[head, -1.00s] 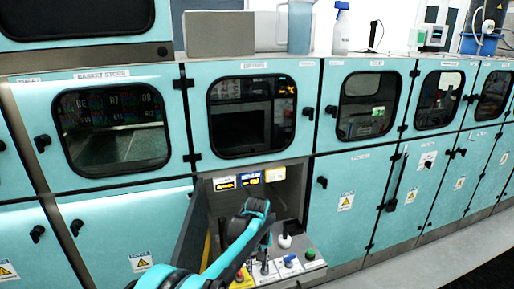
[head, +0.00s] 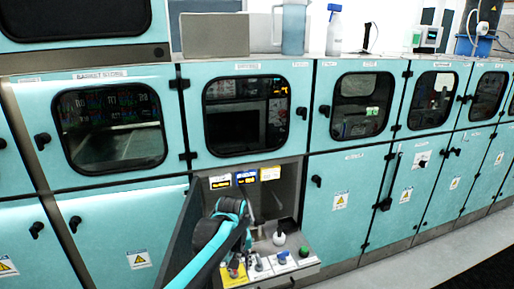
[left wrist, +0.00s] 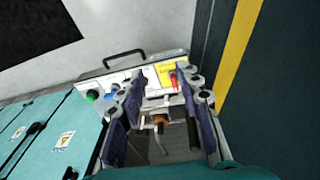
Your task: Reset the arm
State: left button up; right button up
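My left arm (head: 215,250) comes in from the bottom of the head view and bends over a pull-out control panel (head: 300,264). In the left wrist view my left gripper (left wrist: 158,88) is open, with its two dark fingers apart and nothing clearly held between them. The panel (left wrist: 125,76) lies beyond the fingertips, with a green knob (left wrist: 92,96), a blue knob (left wrist: 111,91) and a red switch (left wrist: 173,80). In the head view the gripper's fingers are mostly hidden by the arm. My right gripper is not in view.
Teal cabinets (head: 95,225) with dark windows line the wall. An open dark door (head: 183,235) stands close left of my arm. A white rounded handle (head: 278,238) rises from the panel. Grey floor (head: 430,262) is clear at the right.

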pick_arm(q)
jog(key=s+a+r+m+t, duration=0.1)
jog(key=s+a+r, duration=0.2)
jog(key=s, duration=0.2)
jog(key=s+a+r+t, duration=0.1)
jog(key=s+a+r, duration=0.1)
jog(key=s+a, duration=0.25)
jog(key=s+a+f+m+t, duration=0.1)
jog(key=s+a, duration=0.1)
jog(key=s, duration=0.4)
jog(key=s+a+f+t, duration=0.2)
jog(key=s, duration=0.5)
jog(key=shift+s+a+f+m, duration=0.15)
jog(key=shift+a+f+m, duration=0.05)
jog(key=shift+a+m, duration=0.2)
